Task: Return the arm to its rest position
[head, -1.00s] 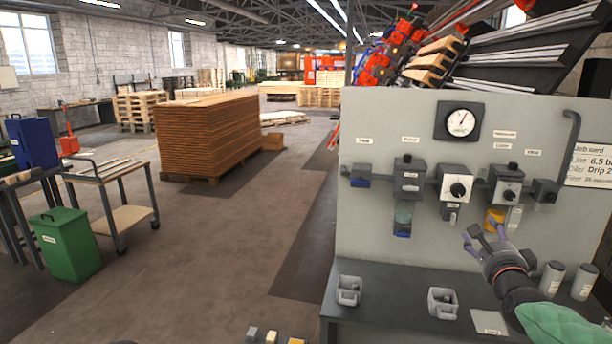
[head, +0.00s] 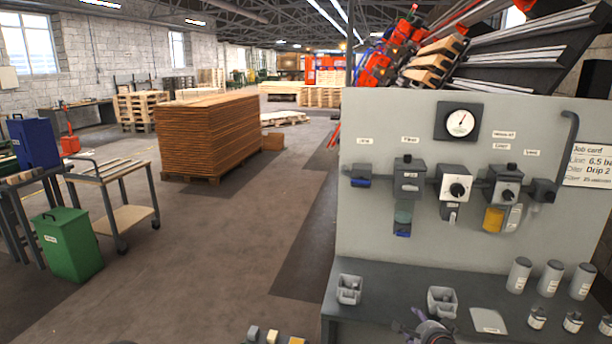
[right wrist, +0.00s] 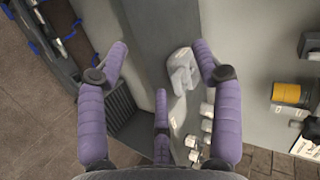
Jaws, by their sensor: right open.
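My right gripper (head: 428,328) is at the bottom edge of the head view, low in front of the grey bench (head: 390,310), partly cut off by the frame. In the right wrist view my right gripper (right wrist: 160,58) has its purple fingers spread wide, with nothing held between them. A pale grey piece (right wrist: 182,70) shows beyond the fingers; I cannot tell that they touch it. My left gripper is not in view.
The upright panel (head: 400,270) carries a gauge (head: 460,122), a filter (head: 408,178), a regulator (head: 455,185) and an amber bowl (head: 493,219). Small bins (head: 349,289) (head: 442,301), grey canisters (head: 550,278) and small bottles (head: 572,321) stand on the bench.

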